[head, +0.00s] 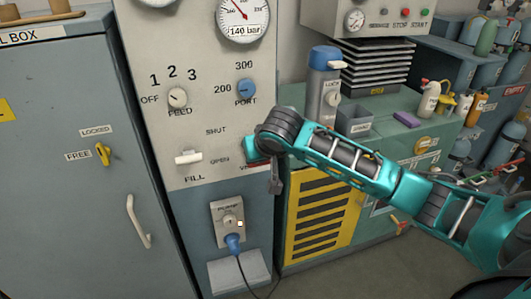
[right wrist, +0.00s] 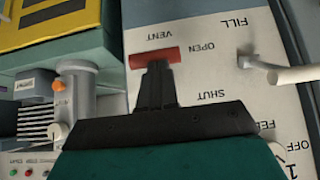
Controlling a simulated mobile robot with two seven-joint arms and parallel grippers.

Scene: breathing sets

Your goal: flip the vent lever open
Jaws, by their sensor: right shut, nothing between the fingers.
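The red vent lever (right wrist: 153,57) lies level across the white panel in the right wrist view, which shows the panel upside down. It is beside the printed VENT and OPEN labels. My right gripper (right wrist: 157,70) is shut and empty, with its fingertips at the lever's near edge; I cannot tell whether they touch it. In the head view my right arm (head: 345,158) reaches in from the right and its hand covers most of the lever. My left gripper is not in view.
The white fill lever (head: 188,157) sticks out left of the vent area. Above are the feed knob (head: 178,97) and blue port knob (head: 246,92). A pump switch with a blue plug (head: 233,242) is below. A blue-capped canister (head: 323,85) stands right of the panel.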

